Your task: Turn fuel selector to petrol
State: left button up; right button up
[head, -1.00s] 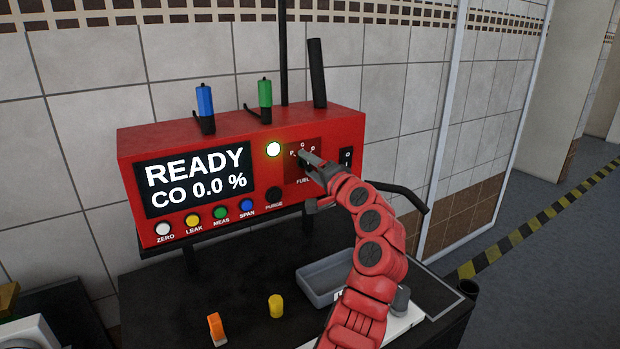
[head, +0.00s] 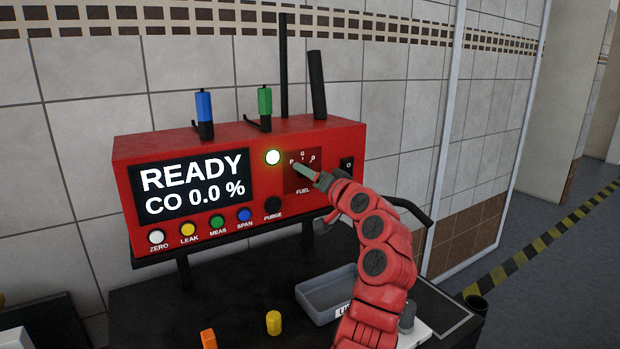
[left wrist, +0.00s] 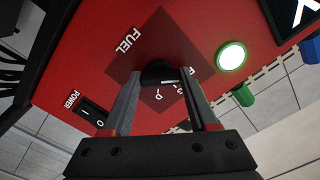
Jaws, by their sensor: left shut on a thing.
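The fuel selector is a black knob (left wrist: 158,72) on a dark square patch of the red analyser (head: 150,237). My left gripper (head: 299,169) reaches it from the lower right in the head view and covers most of it. In the left wrist view my left gripper (left wrist: 160,80) has one finger on each side of the knob, shut on it. A white mark shows by the knob. The letters P, G and D arc above the selector in the head view; in the wrist view a finger partly hides some lettering. Which letter the knob points to I cannot tell. My right gripper is not seen.
A lit round lamp (head: 272,157) is left of the selector, and the power switch (head: 346,168) is right of it. The purge button (head: 272,205) is below left. A grey tray (head: 322,307) and a yellow cylinder (head: 273,322) are on the black surface below.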

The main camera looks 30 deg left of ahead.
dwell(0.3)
pick_arm(q)
jog(key=o, duration=1.4)
jog(key=shift+c, duration=0.2)
jog(key=shift+d, duration=0.1)
jog(key=v, duration=1.7)
jog(key=shift+s, duration=0.15)
jog(key=shift+d, duration=0.1)
